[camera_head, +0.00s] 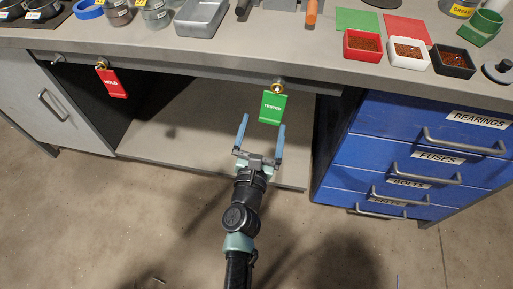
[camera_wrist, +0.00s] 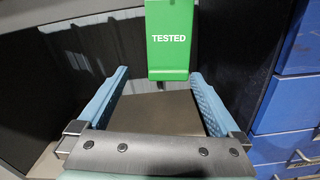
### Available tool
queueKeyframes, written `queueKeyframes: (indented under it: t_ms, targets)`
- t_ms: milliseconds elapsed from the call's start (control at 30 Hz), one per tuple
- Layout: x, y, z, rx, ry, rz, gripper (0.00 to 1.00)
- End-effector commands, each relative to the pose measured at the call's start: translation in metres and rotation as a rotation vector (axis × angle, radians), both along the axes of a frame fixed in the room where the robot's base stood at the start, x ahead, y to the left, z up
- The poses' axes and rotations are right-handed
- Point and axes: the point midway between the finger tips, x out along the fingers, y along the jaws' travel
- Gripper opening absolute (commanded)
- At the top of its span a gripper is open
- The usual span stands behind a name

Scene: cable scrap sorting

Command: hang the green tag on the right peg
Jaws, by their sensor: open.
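The green tag (camera_head: 271,107), marked TESTED, hangs upright under the bench's front edge. Its top is at the right peg (camera_head: 279,85), where a brass-coloured ring shows; the exact fit of ring and peg is too small to tell. My gripper (camera_head: 264,121) is open, its blue fingers pointing up toward the bench, one to each side of the tag's lower part as seen from the head. In the wrist view the green tag (camera_wrist: 169,38) stands beyond the fingertips, nearer the right finger. Nothing is held between the fingers, and the tag's top is out of that view.
A red HOLD tag (camera_head: 112,83) hangs from a middle peg; a left peg (camera_head: 58,59) is bare. A blue drawer cabinet (camera_head: 345,150) stands right of my gripper. The worktop (camera_head: 200,45) above carries small trays and jars. The floor in front is free.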

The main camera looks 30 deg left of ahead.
Motion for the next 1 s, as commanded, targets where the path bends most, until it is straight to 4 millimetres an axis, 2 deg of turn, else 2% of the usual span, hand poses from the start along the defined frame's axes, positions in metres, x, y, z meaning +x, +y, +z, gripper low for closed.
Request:
queueKeyframes:
  t_ms: [33,300,500,700,933,1000]
  targets:
    - [-0.011,-0.004,0.000,-0.003,0.002,0.000,1.00]
    - [-0.062,-0.018,-0.001,-0.001,0.002,-0.001,1.00]
    - [-0.087,-0.026,-0.001,0.000,0.001,-0.001,1.00]
    - [-0.097,-0.028,0.000,0.001,0.000,-0.001,1.00]
    - [-0.098,-0.028,0.000,0.001,0.000,-0.001,1.00]
    - [-0.094,-0.026,0.008,-0.017,-0.020,0.002,1.00]
